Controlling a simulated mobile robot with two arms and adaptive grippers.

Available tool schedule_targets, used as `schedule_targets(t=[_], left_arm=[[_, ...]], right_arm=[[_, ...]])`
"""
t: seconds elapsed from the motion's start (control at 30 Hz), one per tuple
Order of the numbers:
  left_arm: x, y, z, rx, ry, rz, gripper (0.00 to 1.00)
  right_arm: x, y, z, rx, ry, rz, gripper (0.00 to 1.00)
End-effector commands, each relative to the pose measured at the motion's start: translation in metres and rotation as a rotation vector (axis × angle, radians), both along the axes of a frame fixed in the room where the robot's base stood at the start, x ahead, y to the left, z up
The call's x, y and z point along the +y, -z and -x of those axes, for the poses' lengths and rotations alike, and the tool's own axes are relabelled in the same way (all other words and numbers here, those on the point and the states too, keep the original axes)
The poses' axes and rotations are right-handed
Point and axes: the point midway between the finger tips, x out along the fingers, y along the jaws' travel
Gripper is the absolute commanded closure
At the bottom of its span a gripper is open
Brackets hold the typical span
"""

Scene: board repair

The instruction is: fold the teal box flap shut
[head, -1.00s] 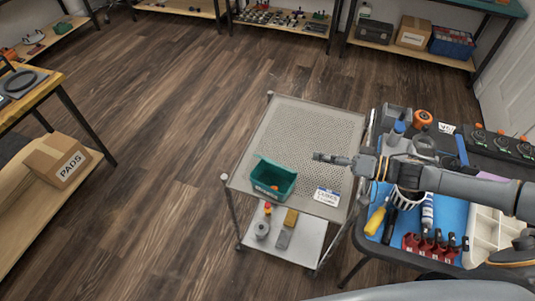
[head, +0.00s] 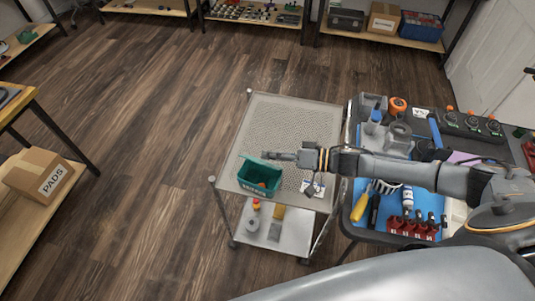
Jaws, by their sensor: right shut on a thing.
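The teal box (head: 258,186) stands open on the top shelf of the metal cart, near its front left. Something orange shows inside it. Its teal flap (head: 246,160) stands up along the back rim, and its right part is hidden by my gripper. My right gripper (head: 268,155) reaches in from the right, with its fingertips at the back edge of the box. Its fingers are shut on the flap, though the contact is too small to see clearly. My left gripper is out of view.
The perforated cart top (head: 290,120) is clear behind the box. A workbench with a blue mat (head: 362,187), a yellow screwdriver (head: 360,207) and red tools (head: 412,228) stands close on the right.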

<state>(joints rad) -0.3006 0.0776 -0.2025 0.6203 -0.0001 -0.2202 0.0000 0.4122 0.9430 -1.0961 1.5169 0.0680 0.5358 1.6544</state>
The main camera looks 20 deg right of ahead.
Motion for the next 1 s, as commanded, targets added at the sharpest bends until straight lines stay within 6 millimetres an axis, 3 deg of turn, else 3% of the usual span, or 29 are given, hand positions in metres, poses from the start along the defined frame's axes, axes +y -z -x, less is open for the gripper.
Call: schedule_targets(t=[1.0], left_arm=[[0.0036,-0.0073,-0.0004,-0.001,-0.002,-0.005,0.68]], right_arm=[[0.0097,0.0084,0.0105,-0.058,0.001,0.056,1.0]])
